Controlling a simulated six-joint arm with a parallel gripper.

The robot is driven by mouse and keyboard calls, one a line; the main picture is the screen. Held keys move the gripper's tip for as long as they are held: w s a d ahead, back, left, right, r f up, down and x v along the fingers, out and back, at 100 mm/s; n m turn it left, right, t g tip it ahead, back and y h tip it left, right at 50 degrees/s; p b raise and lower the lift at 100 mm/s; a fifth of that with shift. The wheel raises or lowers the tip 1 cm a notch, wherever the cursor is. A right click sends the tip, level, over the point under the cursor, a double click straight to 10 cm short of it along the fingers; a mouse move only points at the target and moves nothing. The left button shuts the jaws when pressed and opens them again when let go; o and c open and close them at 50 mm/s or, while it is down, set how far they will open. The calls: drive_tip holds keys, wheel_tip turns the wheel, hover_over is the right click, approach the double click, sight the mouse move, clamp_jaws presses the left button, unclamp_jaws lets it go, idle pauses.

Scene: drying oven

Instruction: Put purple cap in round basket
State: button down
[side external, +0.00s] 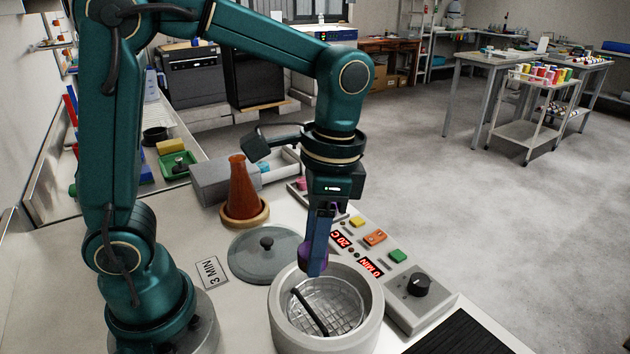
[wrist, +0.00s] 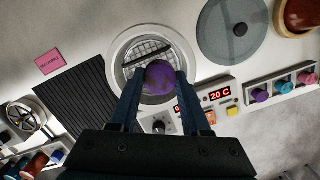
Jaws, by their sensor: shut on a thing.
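My gripper (side external: 317,271) is shut on a round purple cap (side external: 304,252). In the wrist view the purple cap (wrist: 160,78) sits between the two blue fingertips (wrist: 161,76). The round wire-mesh basket (side external: 343,299) lies inside a round pale oven body (side external: 374,305), with a dark bar across it. The basket also shows in the wrist view (wrist: 139,48), just beyond the cap. In the side view my fingertips are over the back-left part of the oven opening, near rim height. The fingers hide part of the cap there.
A grey round lid (side external: 262,265) lies left of the oven, with an orange-brown flask (side external: 242,190) on a wooden ring behind it. A control panel (side external: 415,290) with buttons and a knob stands close right. A rack (wrist: 283,86) holds purple, blue and pink caps.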

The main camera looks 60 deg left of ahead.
drive_tip(key=a+n, duration=0.2)
drive_tip(key=a, duration=0.6)
drive_tip(key=n, duration=0.1)
hover_over(331, 314)
drive_tip(key=f, duration=0.6)
drive_tip(key=shift+w, duration=0.2)
drive_tip(key=shift+f, duration=2)
drive_tip(key=shift+c, duration=1.8)
unclamp_jaws()
drive_tip(key=shift+f, duration=0.1)
